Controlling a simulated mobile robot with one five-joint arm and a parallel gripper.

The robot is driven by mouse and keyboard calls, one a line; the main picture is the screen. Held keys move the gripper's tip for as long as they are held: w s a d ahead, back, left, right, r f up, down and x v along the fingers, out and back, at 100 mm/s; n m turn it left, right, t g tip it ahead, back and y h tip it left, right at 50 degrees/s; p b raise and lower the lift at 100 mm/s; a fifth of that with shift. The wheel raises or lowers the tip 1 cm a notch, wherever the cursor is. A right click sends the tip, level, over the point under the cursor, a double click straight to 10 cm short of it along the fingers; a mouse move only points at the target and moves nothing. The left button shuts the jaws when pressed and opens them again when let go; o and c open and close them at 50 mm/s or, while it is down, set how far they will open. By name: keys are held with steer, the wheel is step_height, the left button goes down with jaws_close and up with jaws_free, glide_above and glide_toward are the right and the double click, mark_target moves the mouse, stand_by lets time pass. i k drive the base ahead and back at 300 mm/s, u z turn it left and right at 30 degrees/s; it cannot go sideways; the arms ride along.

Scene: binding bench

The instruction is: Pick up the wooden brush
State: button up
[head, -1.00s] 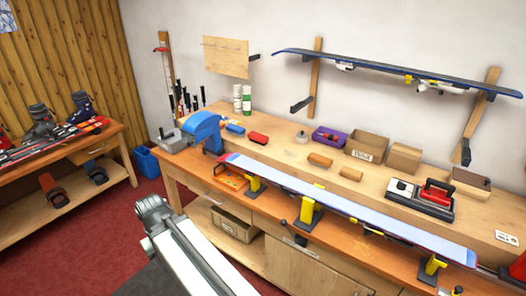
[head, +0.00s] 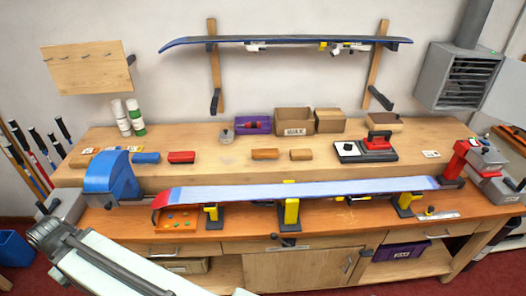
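Two small orange-brown blocks lie on the raised back shelf of the workbench, a left one (head: 265,154) and a right one (head: 301,155). They look wooden, but I cannot tell which is the wooden brush, as any bristles are too small to see. A tan block (head: 82,160) also lies at the shelf's left end, partly behind the blue vise (head: 110,178). A pale link of my arm crosses the lower left of the head view. My gripper is not in view, and nothing is seen held.
A blue ski (head: 300,190) lies along the bench front on yellow-black supports (head: 292,211). Blue (head: 146,157) and red (head: 181,157) blocks, a purple tray (head: 241,125), cardboard boxes (head: 294,121) and a red-black iron (head: 379,141) share the shelf. Another ski (head: 285,41) hangs above.

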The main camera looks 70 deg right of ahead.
mark_target(264, 153)
steer(key=u, duration=0.25)
steer(key=i, duration=0.25)
steer(key=z, duration=0.6)
steer(key=k, duration=0.8)
steer(key=z, duration=0.15)
steer(key=i, duration=1.4)
steer(key=u, duration=0.05)
